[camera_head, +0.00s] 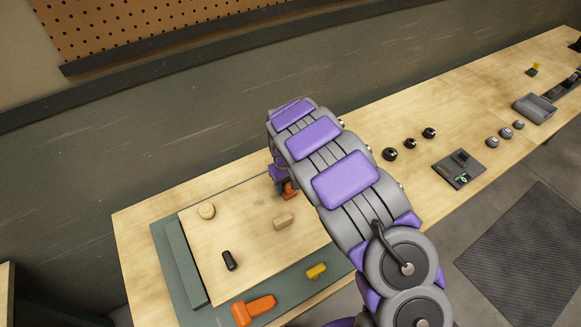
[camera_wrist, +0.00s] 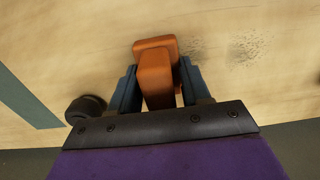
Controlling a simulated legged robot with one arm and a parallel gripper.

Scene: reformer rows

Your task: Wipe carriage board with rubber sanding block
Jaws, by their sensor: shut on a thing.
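The carriage board (camera_head: 245,245) is a pale wooden panel at the lower left of the head view. My gripper (camera_head: 284,188) is over its far right part. In the wrist view my gripper (camera_wrist: 158,92) is shut on an orange block (camera_wrist: 155,72), which looks like the rubber sanding block, with a dark finger on each side. A little orange also shows under the gripper in the head view (camera_head: 290,190). Dark speckled smudges (camera_wrist: 245,50) mark the pale surface beside the block. I cannot tell whether the block touches the board.
A tan block (camera_head: 283,222), a round tan piece (camera_head: 206,211) and a black cylinder (camera_head: 229,261) stand on the board. A yellow piece (camera_head: 316,271) and an orange tool (camera_head: 253,310) lie along its near edge. Black knobs (camera_head: 410,143) and a small scale (camera_head: 459,169) are farther right.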

